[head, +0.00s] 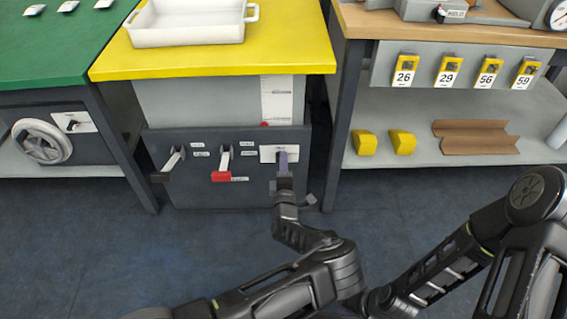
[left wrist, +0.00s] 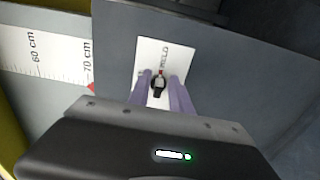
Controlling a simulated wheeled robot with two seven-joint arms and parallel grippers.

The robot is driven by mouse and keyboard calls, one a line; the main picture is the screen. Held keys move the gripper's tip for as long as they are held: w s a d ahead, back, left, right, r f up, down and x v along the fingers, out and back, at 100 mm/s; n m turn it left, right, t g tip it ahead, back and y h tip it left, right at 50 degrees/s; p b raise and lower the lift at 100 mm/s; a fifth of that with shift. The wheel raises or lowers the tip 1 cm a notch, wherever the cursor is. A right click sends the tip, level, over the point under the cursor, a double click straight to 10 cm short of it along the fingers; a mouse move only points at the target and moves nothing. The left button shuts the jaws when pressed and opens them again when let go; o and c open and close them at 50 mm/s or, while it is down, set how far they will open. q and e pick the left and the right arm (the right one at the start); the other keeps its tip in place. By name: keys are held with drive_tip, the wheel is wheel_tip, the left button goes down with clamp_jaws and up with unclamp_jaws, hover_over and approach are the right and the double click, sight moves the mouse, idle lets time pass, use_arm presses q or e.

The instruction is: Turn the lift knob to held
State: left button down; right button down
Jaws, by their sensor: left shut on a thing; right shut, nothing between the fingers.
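The lift knob (left wrist: 159,88) is a small dark knob with a red mark, on a white plate (left wrist: 151,54) on the front of the lift. The lettering beside it, seen sideways, appears to read HELD. My left gripper (head: 283,160) is shut on the knob, its purple fingers on either side of it; it also shows in the left wrist view (left wrist: 160,92). In the head view the fingers hide the knob, and its exact pointing is hard to tell. My right arm shows at the lower right, but its gripper is not in view.
On the same grey panel (head: 238,193) are a black-ended lever (head: 172,162) and a red-ended lever (head: 223,165), left of the knob. A yellow lift top (head: 290,55) holds a white tray (head: 190,38). A bench with a shelf (head: 480,158) stands right; a green table (head: 60,60) stands left.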

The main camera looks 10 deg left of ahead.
use_arm(q)
drive_tip(key=c, duration=1.5)
unclamp_jaws()
drive_tip(key=p+v, duration=0.3)
drive_tip(key=v, duration=0.5)
drive_tip(key=shift+f, duration=0.1)
